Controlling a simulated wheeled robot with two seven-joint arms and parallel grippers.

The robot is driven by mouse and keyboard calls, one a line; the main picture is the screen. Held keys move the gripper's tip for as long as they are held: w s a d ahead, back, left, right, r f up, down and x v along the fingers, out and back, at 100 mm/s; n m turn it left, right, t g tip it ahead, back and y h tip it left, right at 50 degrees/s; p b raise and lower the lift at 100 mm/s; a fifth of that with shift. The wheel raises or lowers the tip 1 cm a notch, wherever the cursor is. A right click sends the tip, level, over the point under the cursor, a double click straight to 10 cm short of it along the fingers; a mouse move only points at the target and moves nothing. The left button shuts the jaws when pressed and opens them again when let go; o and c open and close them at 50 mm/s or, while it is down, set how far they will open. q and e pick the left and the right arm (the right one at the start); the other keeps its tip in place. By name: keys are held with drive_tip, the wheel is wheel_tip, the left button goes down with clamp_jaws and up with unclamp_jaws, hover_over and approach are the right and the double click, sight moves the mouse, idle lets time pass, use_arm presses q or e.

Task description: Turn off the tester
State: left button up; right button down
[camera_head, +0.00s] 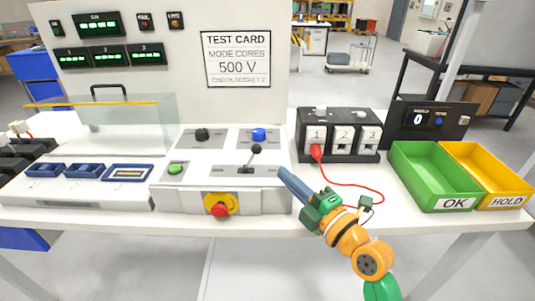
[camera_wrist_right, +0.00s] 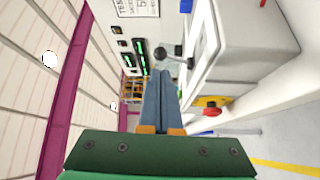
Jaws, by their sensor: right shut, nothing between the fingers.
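The tester (camera_head: 225,145) is a white console with a black knob, a blue knob, a green button (camera_head: 176,169) and a red stop button (camera_head: 220,209) on a yellow plate. A black ball-topped lever (camera_head: 255,150) stands in its slot. Green displays (camera_head: 98,25) are lit on the upright panel. My right gripper (camera_head: 283,173) is shut and empty beside the console's right edge, apart from the lever. In the right wrist view, its blue fingers (camera_wrist_right: 160,78) point past the lever (camera_wrist_right: 178,51), and the red stop button (camera_wrist_right: 211,104) shows to the right. My left gripper is out of view.
A black socket box (camera_head: 341,155) with a red plug (camera_head: 316,152) and red cable stands right of the console. Green (camera_head: 430,175) and yellow (camera_head: 485,170) trays lie farther right. A clear cover (camera_head: 115,125) stands at left. White table is free around the cable.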

sight(259, 151)
drive_tip(key=p+x, duration=0.1)
drive_tip(key=x, duration=0.6)
drive_tip(key=shift+w+a, duration=0.2)
drive_tip(key=shift+w, duration=0.05)
drive_tip(key=shift+r, duration=0.1)
drive_tip(key=shift+s+a+r+n+p, duration=0.1)
drive_tip(key=shift+r+n+p, duration=0.1)
drive_tip(key=shift+n+p, duration=0.35)
